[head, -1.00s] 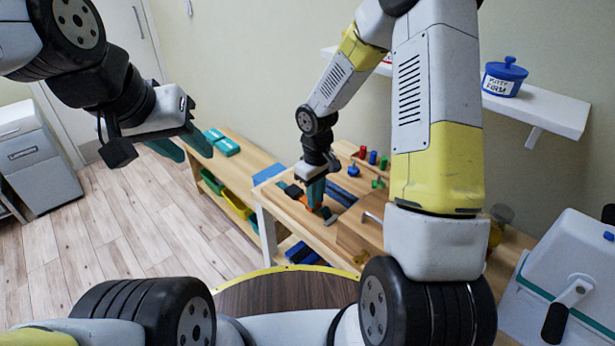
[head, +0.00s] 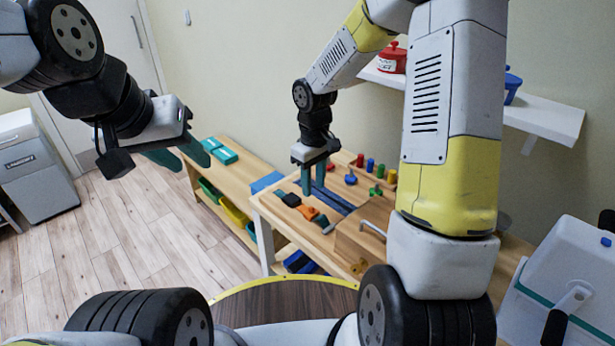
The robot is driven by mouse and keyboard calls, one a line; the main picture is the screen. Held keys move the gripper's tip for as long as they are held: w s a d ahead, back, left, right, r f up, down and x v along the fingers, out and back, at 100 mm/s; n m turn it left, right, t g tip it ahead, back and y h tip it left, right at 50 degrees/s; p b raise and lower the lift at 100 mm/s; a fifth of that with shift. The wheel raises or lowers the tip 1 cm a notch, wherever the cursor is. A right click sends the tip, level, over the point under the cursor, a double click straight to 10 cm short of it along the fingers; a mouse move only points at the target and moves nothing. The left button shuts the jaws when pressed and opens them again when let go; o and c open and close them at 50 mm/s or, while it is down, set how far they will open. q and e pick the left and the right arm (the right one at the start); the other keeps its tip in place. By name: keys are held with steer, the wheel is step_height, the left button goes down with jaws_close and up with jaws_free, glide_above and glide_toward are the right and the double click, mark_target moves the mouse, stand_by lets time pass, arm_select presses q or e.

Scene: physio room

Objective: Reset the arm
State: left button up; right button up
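My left gripper (head: 178,158) is at the upper left, above the floor and left of the low wooden shelf. Its two teal fingers are apart and nothing is between them. My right gripper (head: 313,188) hangs over the wooden workbench (head: 262,205), pointing down. Its teal fingers are apart with no object visible between them. Below it on the bench lie an orange block (head: 308,212), dark blocks (head: 291,200) and a blue strip. Part of the bench is hidden by my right arm.
Coloured pegs (head: 370,165) stand at the bench's back. A wall shelf (head: 545,118) holds a red pot (head: 392,58) and a blue pot (head: 512,86). A low shelf (head: 240,172) carries teal blocks and bins. A white machine (head: 565,285) stands at right.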

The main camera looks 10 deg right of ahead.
steer(key=shift+r, duration=0.2)
steer(key=s+d+r+m+t+y, duration=0.1)
steer(key=s+d+r+m+t, duration=0.1)
steer(key=s+r, duration=0.7)
steer(key=s+d+r+m+t+y, duration=0.1)
steer(key=s+d+r+m+t, duration=0.2)
steer(key=s+r, duration=0.6)
step_height(320, 180, up, 3)
steer(key=shift+s+d+r+m+t, duration=0.25)
steer(key=shift+m+t, duration=0.35)
steer(key=shift+m, duration=0.4)
steer(key=shift+a, duration=0.1)
stand_by(0.7)
